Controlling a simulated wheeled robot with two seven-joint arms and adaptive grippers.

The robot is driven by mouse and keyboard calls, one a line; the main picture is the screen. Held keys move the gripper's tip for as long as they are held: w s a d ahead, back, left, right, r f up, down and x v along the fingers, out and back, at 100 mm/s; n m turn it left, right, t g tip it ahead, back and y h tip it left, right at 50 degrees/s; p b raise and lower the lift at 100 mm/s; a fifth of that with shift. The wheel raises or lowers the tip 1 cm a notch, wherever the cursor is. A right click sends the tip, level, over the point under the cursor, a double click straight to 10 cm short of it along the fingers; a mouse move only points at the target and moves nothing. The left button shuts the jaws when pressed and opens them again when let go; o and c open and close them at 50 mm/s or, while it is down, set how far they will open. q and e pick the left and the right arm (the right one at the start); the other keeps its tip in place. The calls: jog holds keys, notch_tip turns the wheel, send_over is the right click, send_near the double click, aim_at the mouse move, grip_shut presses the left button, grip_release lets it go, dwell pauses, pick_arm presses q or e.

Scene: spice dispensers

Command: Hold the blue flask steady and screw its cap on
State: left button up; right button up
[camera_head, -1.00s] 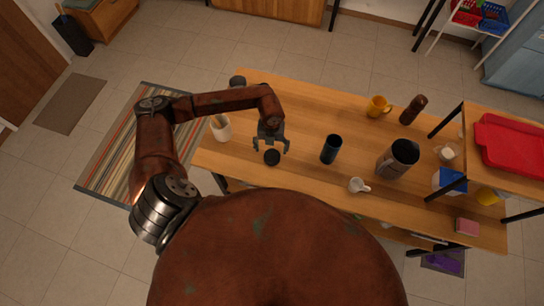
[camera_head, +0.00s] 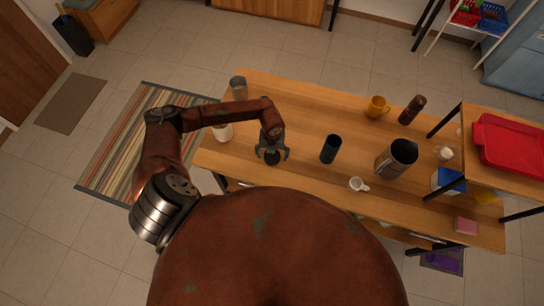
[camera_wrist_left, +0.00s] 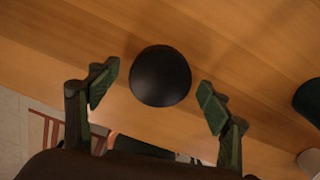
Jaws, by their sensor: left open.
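The dark blue flask (camera_head: 330,149) stands upright and uncapped on the wooden table, its open mouth facing up. A round black cap (camera_head: 272,161) lies on the table to its left. My left gripper (camera_head: 272,154) is open over the cap, with one finger on each side of it. In the left wrist view the cap (camera_wrist_left: 160,76) sits between the spread fingers with clear gaps on both sides. The flask's dark edge (camera_wrist_left: 309,99) shows at the right border there. My right gripper is not in view.
A grey container (camera_head: 238,87) and a white holder (camera_head: 223,132) are at the left end. Table between cap and flask is clear.

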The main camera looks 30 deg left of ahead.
aim_at(272, 157)
pick_arm(q)
jog(key=c, duration=1.1)
jog(key=shift+o, duration=0.2)
jog(key=shift+r, duration=0.5)
jog(key=r, duration=0.3)
jog(key=shift+s+d+b, duration=0.2)
jog(key=shift+b, duration=0.2)
jog(key=s+d+r+b, duration=0.1)
jog(key=s+d+r, duration=0.6)
jog(key=s+r, duration=0.2)
jog(key=shift+s, duration=1.25)
